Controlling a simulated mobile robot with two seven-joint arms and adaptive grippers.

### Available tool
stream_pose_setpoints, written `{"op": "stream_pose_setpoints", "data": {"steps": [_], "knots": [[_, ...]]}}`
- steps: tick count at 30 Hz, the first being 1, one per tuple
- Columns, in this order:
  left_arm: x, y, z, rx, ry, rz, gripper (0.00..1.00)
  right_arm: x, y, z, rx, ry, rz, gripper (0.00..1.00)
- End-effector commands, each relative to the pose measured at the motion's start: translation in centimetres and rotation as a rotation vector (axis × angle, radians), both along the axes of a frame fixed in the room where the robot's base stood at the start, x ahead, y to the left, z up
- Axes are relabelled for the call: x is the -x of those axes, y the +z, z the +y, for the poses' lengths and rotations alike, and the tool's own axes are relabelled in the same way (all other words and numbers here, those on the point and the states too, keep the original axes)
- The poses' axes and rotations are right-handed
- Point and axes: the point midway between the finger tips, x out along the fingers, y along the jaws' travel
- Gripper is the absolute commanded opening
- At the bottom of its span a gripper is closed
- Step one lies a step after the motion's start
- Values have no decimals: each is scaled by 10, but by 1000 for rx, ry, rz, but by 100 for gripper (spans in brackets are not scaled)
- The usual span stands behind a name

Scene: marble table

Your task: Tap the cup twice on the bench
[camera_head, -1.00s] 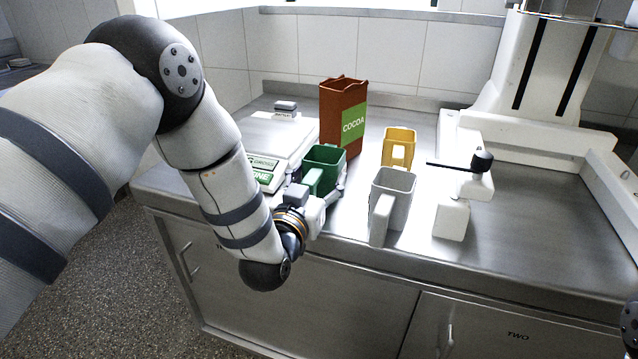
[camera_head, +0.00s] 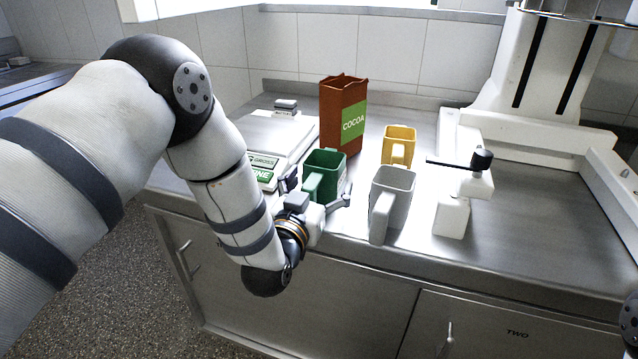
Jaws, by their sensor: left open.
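A green cup (camera_head: 325,173) stands upright on the steel bench (camera_head: 520,230), its handle facing the front. My left gripper (camera_head: 320,180) is open at the front of the green cup. One dark finger is left of the cup's handle, the other right of the cup. Whether a finger touches it I cannot tell. A grey cup (camera_head: 393,190) stands to the right, and a yellow cup (camera_head: 398,147) stands behind the grey one. My right gripper is not in view.
A brown cocoa bag (camera_head: 343,110) stands behind the green cup. A white scale (camera_head: 280,140) is at the left. The bench is clear at the right front.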

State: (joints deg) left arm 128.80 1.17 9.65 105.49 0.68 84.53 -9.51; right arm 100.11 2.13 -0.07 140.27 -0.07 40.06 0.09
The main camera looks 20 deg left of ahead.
Motion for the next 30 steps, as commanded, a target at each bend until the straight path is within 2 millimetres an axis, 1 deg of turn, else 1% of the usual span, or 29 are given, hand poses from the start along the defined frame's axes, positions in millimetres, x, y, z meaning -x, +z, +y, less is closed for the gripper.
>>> {"op": "stream_pose_setpoints", "data": {"steps": [2, 5, 8, 12, 15, 18, 22, 30], "knots": [[0, 0, 0, 0, 0, -1, 83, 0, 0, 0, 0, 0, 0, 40], [9, 0, 0, 0, 0, 1, 83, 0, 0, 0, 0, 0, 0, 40], [33, -1, 1, 0, -1, 4, 83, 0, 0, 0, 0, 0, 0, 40], [72, -1, 2, 0, -1, 5, 83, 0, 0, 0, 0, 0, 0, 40], [96, -1, 3, 0, -1, 5, 83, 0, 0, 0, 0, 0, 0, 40], [111, -1, 3, 0, 0, 3, 83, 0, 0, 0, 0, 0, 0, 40], [120, 0, 4, 0, 0, 0, 83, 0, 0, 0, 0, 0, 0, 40], [120, 0, 4, 0, 0, 0, 83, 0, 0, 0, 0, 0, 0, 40]]}}
